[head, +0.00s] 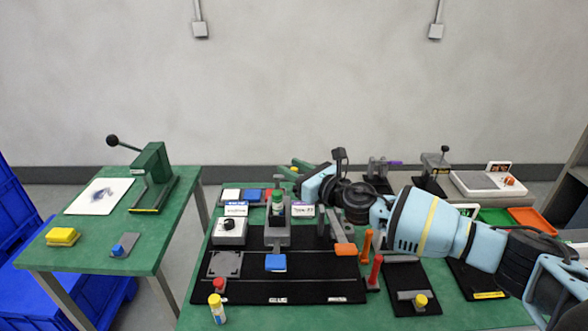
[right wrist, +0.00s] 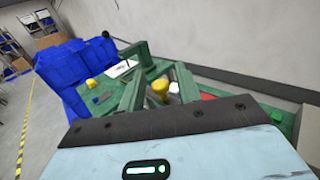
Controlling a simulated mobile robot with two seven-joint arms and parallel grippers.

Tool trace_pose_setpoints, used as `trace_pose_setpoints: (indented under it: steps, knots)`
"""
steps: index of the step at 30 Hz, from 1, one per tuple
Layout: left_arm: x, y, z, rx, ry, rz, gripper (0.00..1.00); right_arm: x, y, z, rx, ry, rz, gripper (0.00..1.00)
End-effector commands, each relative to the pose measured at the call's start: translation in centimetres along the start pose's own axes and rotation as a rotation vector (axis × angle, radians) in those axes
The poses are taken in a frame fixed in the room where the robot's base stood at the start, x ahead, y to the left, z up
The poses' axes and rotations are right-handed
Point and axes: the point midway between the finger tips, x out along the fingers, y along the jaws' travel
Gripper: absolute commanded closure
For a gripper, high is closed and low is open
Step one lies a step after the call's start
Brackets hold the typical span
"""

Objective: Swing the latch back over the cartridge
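My right gripper (head: 293,170) is above the back of the main table, behind the grey fixture (head: 277,237). In the right wrist view its two green fingers (right wrist: 162,78) stand apart, with a yellow object showing between them; I cannot tell how far beyond them it lies. A green-topped cylinder (head: 278,205), perhaps the cartridge, stands upright in the fixture. A grey bar with an orange end (head: 345,249), perhaps the latch, is to its right and apart from it. A blue block (head: 275,263) is in front of the fixture. My left gripper is not in view.
A box with a black knob (head: 229,232) stands left of the fixture. Red (head: 375,272) and orange (head: 366,244) upright handles stand to the right, close under my right arm. A yellow-capped bottle (head: 217,308) is at the front edge. A second green table (head: 90,255) stands left.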

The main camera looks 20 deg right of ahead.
Motion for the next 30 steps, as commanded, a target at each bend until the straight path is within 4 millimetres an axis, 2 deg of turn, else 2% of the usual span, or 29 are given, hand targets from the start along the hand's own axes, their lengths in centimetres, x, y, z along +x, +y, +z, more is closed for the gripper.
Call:
trace_pose_setpoints:
  steps: [8,16,30]
  knots:
    - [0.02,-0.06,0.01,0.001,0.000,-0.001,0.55,0.13,0.01,-0.02,0.000,0.000,0.000,0.66]
    - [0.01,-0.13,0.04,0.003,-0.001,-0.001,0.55,0.11,0.01,-0.02,0.000,0.000,0.000,1.00]
    - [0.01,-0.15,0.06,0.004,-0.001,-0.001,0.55,-0.13,0.33,0.03,0.000,0.000,-0.073,1.00]
